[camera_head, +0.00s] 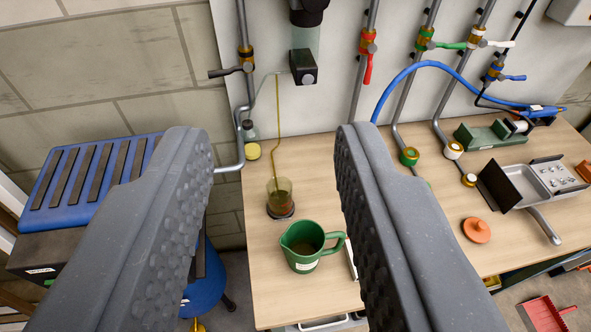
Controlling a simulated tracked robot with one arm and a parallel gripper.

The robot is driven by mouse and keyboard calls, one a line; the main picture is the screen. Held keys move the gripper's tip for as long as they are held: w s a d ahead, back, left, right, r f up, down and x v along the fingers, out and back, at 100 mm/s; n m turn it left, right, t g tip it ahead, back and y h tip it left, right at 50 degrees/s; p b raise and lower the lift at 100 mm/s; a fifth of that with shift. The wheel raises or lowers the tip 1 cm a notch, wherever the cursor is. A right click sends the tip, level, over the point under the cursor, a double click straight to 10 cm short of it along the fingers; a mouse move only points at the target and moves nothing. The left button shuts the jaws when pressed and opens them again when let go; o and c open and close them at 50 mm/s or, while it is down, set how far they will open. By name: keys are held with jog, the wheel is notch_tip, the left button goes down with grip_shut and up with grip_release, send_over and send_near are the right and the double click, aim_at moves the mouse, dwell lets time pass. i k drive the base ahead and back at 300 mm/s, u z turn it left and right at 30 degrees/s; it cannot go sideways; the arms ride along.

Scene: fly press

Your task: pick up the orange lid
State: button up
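The orange lid (476,230) is a small round disc with a raised knob. It lies on the wooden bench (330,185) at the right, near the front edge. My gripper (262,140) is open and empty, its two dark textured fingers spread wide in the foreground. The lid is to the right of the right finger, apart from it. Nothing hides the lid.
A green jug (303,247) and a glass beaker (280,198) with brown liquid stand between the fingers in the picture. Pipes with valves line the wall. A blue ribbed seat (85,178) is at left.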

aim_at(475, 229)
jog(key=z, duration=0.05)
jog(key=i, duration=0.3)
jog(key=u, duration=0.1)
jog(key=k, duration=1.3)
jog(key=z, duration=0.35)
jog(key=i, duration=0.5)
jog(key=z, duration=0.6)
jog(key=i, duration=1.25)
jog(key=u, duration=0.5)
